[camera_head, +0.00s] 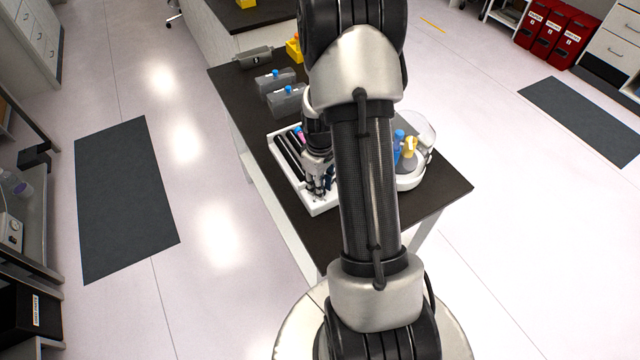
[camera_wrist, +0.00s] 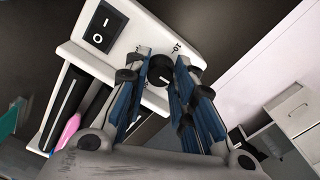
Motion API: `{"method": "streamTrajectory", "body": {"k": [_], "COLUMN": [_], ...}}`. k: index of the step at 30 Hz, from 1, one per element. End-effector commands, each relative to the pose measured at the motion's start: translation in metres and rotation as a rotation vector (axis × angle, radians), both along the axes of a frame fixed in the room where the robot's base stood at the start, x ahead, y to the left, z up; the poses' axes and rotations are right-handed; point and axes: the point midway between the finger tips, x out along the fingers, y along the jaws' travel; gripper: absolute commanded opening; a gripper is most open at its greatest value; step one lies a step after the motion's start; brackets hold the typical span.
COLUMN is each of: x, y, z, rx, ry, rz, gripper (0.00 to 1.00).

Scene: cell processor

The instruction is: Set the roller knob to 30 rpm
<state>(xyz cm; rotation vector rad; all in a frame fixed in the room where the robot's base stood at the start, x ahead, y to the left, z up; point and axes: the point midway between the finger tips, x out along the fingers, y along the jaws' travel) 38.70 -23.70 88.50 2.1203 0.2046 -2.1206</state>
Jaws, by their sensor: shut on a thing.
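The white roller device (camera_head: 316,209) lies on the dark bench, with black rollers along it. Its round black knob (camera_wrist: 160,72) shows in the wrist view on the white end panel, between my fingertips. A small white mark shows on the knob, but I cannot read its setting. Part of a printed scale, with what looks like a 10, shows beside it; my fingers hide the rest. My gripper (camera_wrist: 164,62) has its blue-padded fingers closed on the knob from both sides. In the head view my gripper (camera_head: 318,188) is low over the device's near end.
A black rocker switch (camera_wrist: 102,27) sits on the same panel, left of the knob. A pink-capped tube (camera_wrist: 66,132) lies among the rollers. Grey flasks with blue caps (camera_head: 287,100) stand farther back. A white round machine (camera_head: 412,180) stands right of my arm.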

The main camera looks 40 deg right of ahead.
Motion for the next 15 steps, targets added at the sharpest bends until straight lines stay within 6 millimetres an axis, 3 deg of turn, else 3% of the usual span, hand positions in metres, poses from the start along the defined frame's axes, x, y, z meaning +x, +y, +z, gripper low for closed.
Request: {"method": "streamTrajectory", "body": {"k": [8, 15], "x": [0.0, 0.0001], "y": [0.0, -0.0001], "z": [0.0003, 0.0006], "rx": [0.0, 0.0], "ry": [0.0, 0.0], "rz": [-0.023, -0.142], "gripper": [0.0, 0.0]}}
